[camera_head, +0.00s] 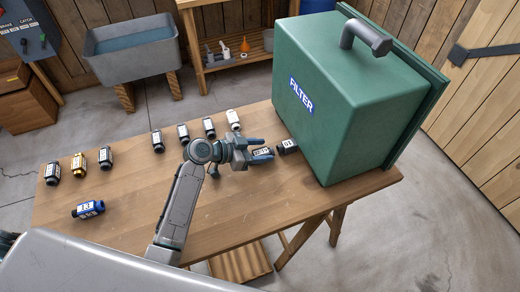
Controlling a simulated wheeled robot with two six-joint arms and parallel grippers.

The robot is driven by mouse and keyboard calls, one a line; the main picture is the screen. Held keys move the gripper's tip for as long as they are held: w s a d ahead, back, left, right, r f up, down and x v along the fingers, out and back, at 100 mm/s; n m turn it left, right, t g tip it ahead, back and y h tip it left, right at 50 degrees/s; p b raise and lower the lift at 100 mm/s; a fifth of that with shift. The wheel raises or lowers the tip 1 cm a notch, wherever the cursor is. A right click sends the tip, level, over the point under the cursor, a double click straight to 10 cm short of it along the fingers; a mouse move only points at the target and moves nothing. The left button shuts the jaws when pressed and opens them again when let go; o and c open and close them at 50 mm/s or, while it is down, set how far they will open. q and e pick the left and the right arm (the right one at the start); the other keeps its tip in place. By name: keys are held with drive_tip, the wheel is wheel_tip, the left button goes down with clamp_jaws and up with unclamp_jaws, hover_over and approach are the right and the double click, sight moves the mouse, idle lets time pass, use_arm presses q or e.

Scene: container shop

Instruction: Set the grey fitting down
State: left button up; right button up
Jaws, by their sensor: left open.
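My left gripper (262,155) is open, low over the table (215,215) near the green filter box. A small fitting with a white label (262,151) shows between its fingertips; it looks grey, but the fingers partly cover it. It appears to lie on the tabletop. A dark fitting (287,147) lies just right of it, close to the filter box's lower left side. My right gripper is not in view.
The big green filter box (345,100) stands on the table's right end. Several labelled fittings stand along the back and left, including a gold one (79,165) and a white one (233,120). A blue fitting (88,209) lies front left. The table's front middle is clear.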

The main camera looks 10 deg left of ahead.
use_arm(q)
drive_tip(key=shift+s+f, duration=0.1)
drive_tip(key=shift+f, duration=0.1)
drive_tip(key=shift+r+p, duration=0.5)
drive_tip(key=shift+p, duration=0.2)
drive_tip(key=shift+s+a, duration=0.1)
drive_tip(key=shift+a, duration=0.25)
drive_tip(key=b+v, duration=0.2)
drive_tip(key=v, duration=0.7)
drive_tip(key=shift+a+r+b, duration=0.15)
drive_tip(key=shift+r+b, duration=0.1)
drive_tip(key=shift+b, duration=0.05)
drive_tip(key=shift+v, duration=1)
drive_tip(key=shift+r, duration=0.2)
